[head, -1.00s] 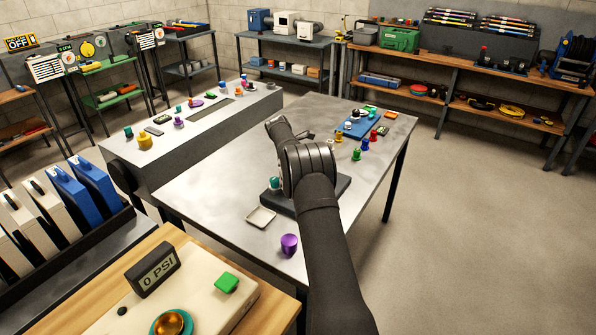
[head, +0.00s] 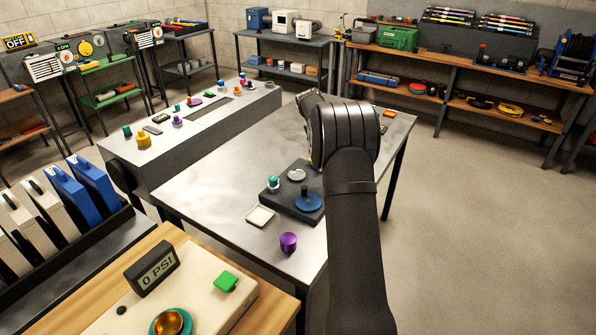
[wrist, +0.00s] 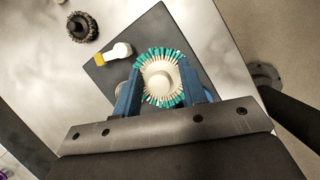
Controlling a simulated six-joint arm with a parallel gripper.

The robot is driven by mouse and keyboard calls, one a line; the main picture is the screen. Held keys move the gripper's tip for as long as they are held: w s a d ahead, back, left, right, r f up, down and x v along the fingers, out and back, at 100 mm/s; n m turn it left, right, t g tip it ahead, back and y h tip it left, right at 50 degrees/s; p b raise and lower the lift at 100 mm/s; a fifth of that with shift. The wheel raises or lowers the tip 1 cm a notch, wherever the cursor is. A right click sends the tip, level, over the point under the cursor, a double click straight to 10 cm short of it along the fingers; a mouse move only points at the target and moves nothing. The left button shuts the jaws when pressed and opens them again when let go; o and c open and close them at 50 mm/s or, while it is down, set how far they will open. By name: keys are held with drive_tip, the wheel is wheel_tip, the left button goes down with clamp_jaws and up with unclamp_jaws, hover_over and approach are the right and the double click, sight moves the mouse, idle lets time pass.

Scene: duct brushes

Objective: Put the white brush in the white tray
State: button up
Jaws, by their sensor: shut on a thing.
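The white brush (wrist: 161,84) has a round white body with a ring of teal-tipped bristles. In the wrist view my gripper (wrist: 160,92) is shut on it, with a blue finger on each side. A dark board lies under it; I cannot tell whether the brush touches that board. The white tray (head: 260,216) is a small, square, empty dish on the metal table in the head view, left of my arm.
A dark block (head: 282,201) beside the tray bears a teal-and-white piece (head: 273,183), a white disc (head: 297,175) and a blue disc (head: 308,202). A purple cup (head: 289,243) stands in front. A dark bristle brush (wrist: 82,27) and white-and-yellow piece (wrist: 115,53) lie near my gripper.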

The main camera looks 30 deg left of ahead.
drive_tip(key=s+a+f+n+y, duration=0.1)
drive_tip(key=s+f+n, duration=0.15)
drive_tip(key=s, duration=0.65)
drive_tip(key=s+f+n+y, duration=0.1)
drive_tip(key=s+n, duration=0.3)
drive_tip(key=s, duration=0.6)
hover_over(262, 213)
drive_tip(key=s, duration=0.1)
drive_tip(key=shift+m, duration=0.25)
drive_tip(key=f, duration=0.6)
drive_tip(key=shift+s+d+f, duration=0.2)
drive_tip(key=shift+d+f, duration=0.05)
drive_tip(key=shift+a+f, duration=0.1)
drive_tip(key=shift+f, duration=1.95)
drive_tip(key=o, duration=0.6)
drive_tip(key=shift+f, duration=0.1)
drive_tip(key=shift+o, duration=0.7)
drive_tip(key=shift+r, duration=0.25)
drive_tip(key=v, duration=1.1)
drive_tip(key=shift+s+r, duration=0.25)
drive_tip(key=shift+r, duration=0.1)
drive_tip(key=shift+f, duration=0.1)
